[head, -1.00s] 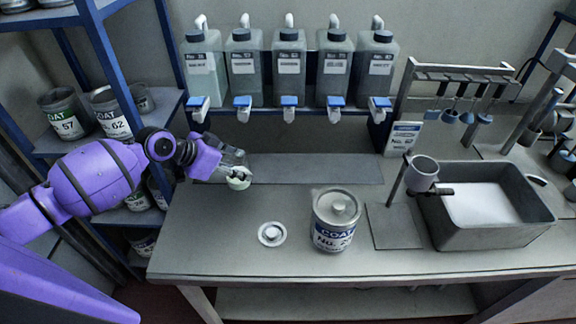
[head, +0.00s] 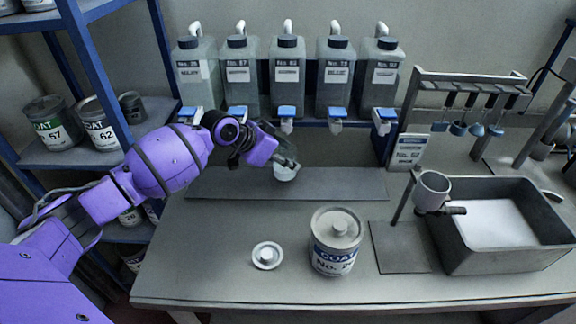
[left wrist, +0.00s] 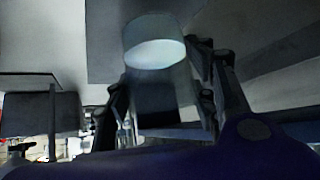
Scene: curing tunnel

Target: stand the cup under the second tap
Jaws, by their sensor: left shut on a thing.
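Five dispenser bottles stand in a row on a rail at the back, each with a blue-topped tap. The second tap from the left (head: 237,113) is left of the third tap (head: 286,113). My left gripper (head: 284,161) is shut on a small pale cup (head: 285,173), above the dark strip (head: 345,184) on the bench. In the head view the cup is below and in front of the third tap, right of the second. The left wrist view shows the translucent cup (left wrist: 162,80) between the fingers. Its exact tilt is unclear. My right gripper is out of view.
A COAT can (head: 335,250) and a white round lid-like piece (head: 267,256) stand on the front bench. A cup on a stand (head: 432,191) and a grey basin (head: 500,264) are at right. A blue shelf with cans is at left.

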